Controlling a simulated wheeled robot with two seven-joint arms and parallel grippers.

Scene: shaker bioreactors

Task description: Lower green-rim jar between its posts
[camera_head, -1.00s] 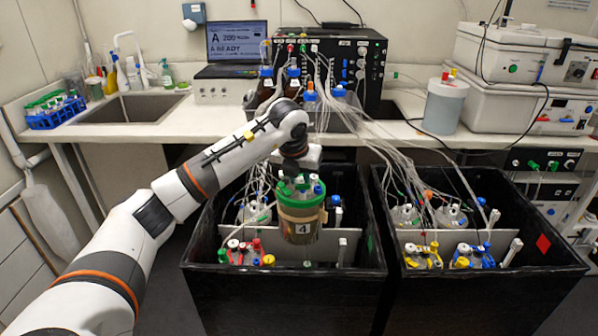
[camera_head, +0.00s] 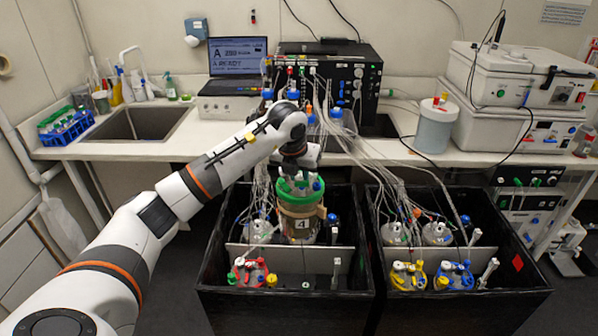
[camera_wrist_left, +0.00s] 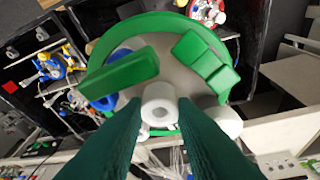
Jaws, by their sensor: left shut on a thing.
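The green-rim jar (camera_head: 300,222), with a tan band and a label "4", hangs upright over the left black box (camera_head: 285,301). My left gripper (camera_head: 298,168) is above its lid and shut on it. In the left wrist view the dark green fingers (camera_wrist_left: 172,135) close at a white fitting on the lid, inside the green rim (camera_wrist_left: 160,22). The jar's base is near the light divider (camera_head: 255,252); I cannot tell its height above the box floor. A white post (camera_head: 336,272) stands in the front right compartment. Other posts are hard to make out. My right gripper is out of view.
A red-capped jar (camera_head: 251,272) stands front left in the same box, with a tubed jar (camera_head: 259,232) behind it. The right black box (camera_head: 480,305) holds several jars. Tubes hang behind the held jar from the bench. The front right compartment looks mostly open.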

